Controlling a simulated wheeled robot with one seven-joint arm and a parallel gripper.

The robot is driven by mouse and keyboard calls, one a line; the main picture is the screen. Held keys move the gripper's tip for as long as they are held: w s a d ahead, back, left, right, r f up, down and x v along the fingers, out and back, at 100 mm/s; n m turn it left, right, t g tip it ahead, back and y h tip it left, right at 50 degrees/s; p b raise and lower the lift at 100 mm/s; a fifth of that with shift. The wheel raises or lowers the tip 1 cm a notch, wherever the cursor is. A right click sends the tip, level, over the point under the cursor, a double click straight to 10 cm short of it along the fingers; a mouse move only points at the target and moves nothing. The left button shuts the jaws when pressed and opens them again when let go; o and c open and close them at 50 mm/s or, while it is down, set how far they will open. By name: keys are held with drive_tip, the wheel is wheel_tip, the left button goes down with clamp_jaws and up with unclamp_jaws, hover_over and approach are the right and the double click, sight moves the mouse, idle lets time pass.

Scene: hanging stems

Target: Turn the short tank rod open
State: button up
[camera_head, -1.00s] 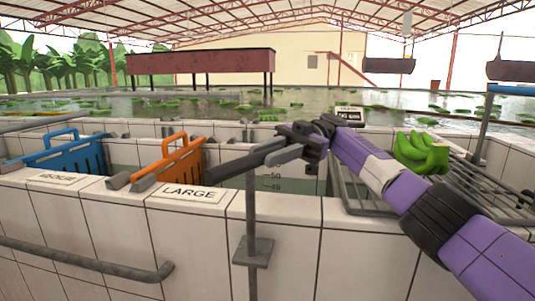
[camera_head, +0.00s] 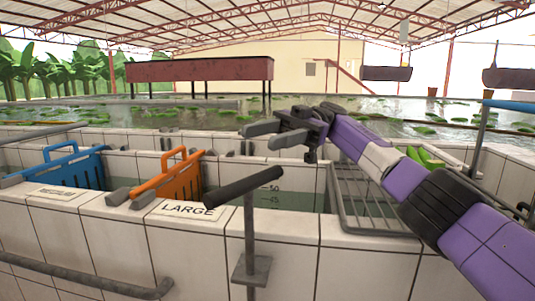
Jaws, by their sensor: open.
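The tank rod is a grey upright post (camera_head: 250,225) at the front wall, with a small square plate low on it. Its dark crossbar handle (camera_head: 243,188) points left and a little toward me, beside the LARGE label. I cannot tell from this view whether the rod is open or closed. My gripper (camera_head: 257,137) is above and beyond the handle, apart from it. Its two grey fingers point left, spread and empty, over the tank.
An orange gate (camera_head: 168,178) and a blue gate (camera_head: 72,167) stand in the channel on the left. A grey rail (camera_head: 85,280) runs along the front wall.

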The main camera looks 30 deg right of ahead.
wheel_tip(320, 180, up, 13)
drive_tip(key=p, duration=0.8)
drive_tip(key=shift+f+p, duration=0.15)
drive_tip(key=shift+p, duration=0.25)
